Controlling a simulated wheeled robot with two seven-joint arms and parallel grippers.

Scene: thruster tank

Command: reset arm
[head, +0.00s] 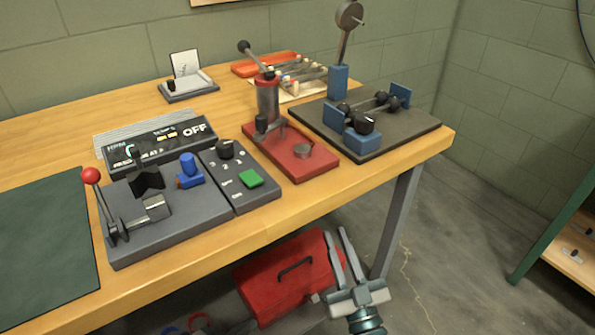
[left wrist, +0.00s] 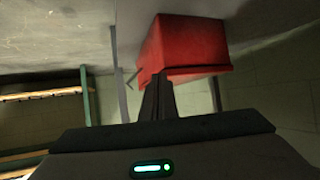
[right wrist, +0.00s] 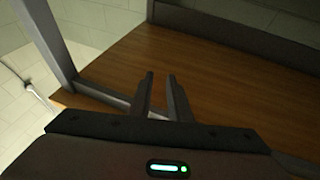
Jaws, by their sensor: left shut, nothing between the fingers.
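My right gripper (head: 333,232) is low in front of the table's right end in the head view, its fingers pointing up and apart with nothing between them. In the right wrist view its fingers (right wrist: 159,76) stand apart before a wooden surface and a grey leg. My left gripper shows only in the left wrist view, where its fingers (left wrist: 158,78) are together and empty. A red toolbox (left wrist: 195,45) is just beyond them there. The head view shows the toolbox (head: 265,275) below the table's front edge, beside my right gripper.
The wooden table (head: 60,125) holds a lever control box (head: 185,225), an OFF display (head: 160,140), a red press base (head: 325,170) and a dark fixture plate (head: 415,130). A table leg (head: 395,220) stands near my right gripper.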

